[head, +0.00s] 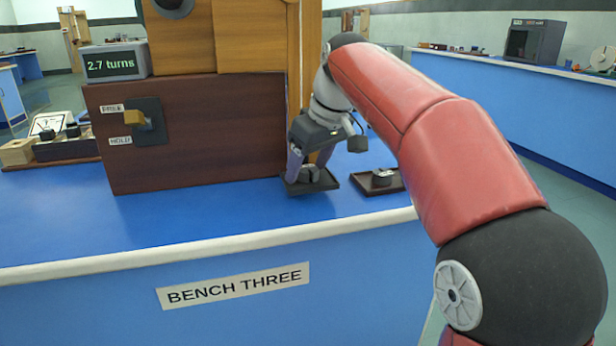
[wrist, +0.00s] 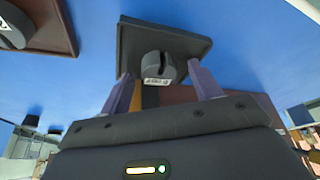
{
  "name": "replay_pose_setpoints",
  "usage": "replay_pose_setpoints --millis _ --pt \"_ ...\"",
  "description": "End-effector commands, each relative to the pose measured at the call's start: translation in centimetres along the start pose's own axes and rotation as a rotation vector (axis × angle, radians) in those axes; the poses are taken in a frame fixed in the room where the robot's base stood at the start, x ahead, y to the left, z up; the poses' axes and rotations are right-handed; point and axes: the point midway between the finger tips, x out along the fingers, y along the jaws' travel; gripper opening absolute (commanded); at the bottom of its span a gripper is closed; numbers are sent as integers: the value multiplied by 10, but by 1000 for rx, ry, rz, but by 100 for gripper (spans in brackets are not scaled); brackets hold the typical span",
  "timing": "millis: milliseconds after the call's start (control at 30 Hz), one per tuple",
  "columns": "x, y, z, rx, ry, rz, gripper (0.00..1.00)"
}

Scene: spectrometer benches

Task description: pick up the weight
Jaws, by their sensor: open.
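The weight (wrist: 159,68) is a dark grey slotted disc with a small white label, resting on a dark square tray (wrist: 190,44). In the head view the weight (head: 310,172) sits on the tray (head: 322,186) at the right of the wooden cabinet. My gripper (wrist: 160,82) is open, with its two purple-grey fingers on either side of the weight's near edge. In the head view my gripper (head: 308,166) points down over the tray. I cannot tell whether the fingers touch the weight.
A second tray (head: 398,182) with another weight (head: 382,177) lies just right. The wooden cabinet (head: 200,130) with its hold lever (head: 135,118) stands close on the left. The blue bench top (head: 230,212) is clear in front, ending at a pale edge.

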Motion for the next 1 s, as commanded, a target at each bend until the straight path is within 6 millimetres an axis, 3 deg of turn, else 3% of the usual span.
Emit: replay_pose_setpoints --millis 200,600,1000 --pt "0 0 0 0 1 1 60" --pt "-1 0 0 0 2 1 10" --pt "-7 -1 -3 0 2 1 9"
